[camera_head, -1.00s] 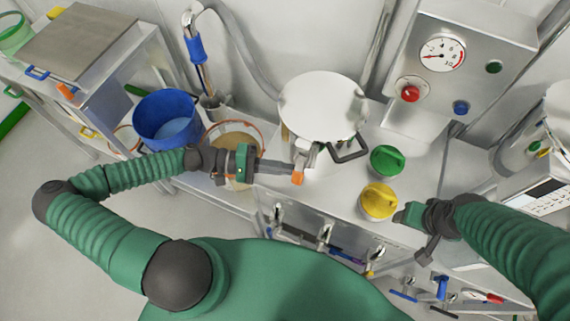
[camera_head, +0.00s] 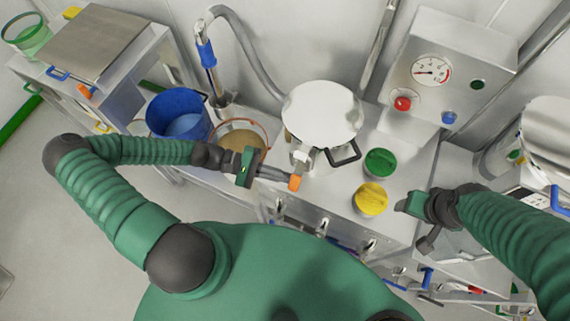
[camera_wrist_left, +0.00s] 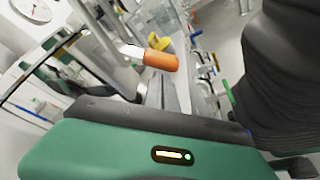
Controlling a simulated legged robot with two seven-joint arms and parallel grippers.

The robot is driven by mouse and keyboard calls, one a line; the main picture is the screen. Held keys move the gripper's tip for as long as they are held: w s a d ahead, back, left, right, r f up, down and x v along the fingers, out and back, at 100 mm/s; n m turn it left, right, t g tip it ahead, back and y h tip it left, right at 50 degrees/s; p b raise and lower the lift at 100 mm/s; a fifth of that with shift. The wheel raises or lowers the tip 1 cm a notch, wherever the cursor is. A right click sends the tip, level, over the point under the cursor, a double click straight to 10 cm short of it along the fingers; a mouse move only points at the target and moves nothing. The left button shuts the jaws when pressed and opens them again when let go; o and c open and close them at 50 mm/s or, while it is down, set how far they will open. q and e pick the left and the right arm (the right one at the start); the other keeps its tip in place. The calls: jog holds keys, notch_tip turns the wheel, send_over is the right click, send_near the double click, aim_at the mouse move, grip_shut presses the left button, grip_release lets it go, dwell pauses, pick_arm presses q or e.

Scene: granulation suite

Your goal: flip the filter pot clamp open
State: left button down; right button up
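The filter pot (camera_head: 321,112) is a shiny steel pot with a round lid, standing on the steel bench. Its clamp (camera_head: 303,158) is at the pot's front and ends in an orange tip (camera_head: 295,183) pointing toward me. My left gripper (camera_head: 279,175) is right at this tip, coming from the left; the gap between its fingers is not clear. In the left wrist view the orange tip (camera_wrist_left: 160,60) shows just beyond the gripper body, on a pale lever. My right gripper (camera_head: 402,206) hangs at the bench's right, away from the pot; its fingers are too small to read.
A black loop handle (camera_head: 345,154) sits at the pot's front right. Green (camera_head: 380,162) and yellow (camera_head: 371,198) knobs stand on the bench to its right. A blue bucket (camera_head: 178,116) is at left. A gauge panel (camera_head: 440,85) rises behind.

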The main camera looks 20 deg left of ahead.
pick_arm(q)
notch_tip(320, 180, up, 7)
jog(key=s+n+g+p, duration=0.2)
jog(key=n+g+p, duration=0.3)
jog(key=n+p, duration=0.4)
jog(key=shift+s+y+p, duration=0.3)
jog(key=shift+s+p, duration=0.1)
jog(key=shift+p, duration=0.1)
jog(key=shift+r, duration=0.15)
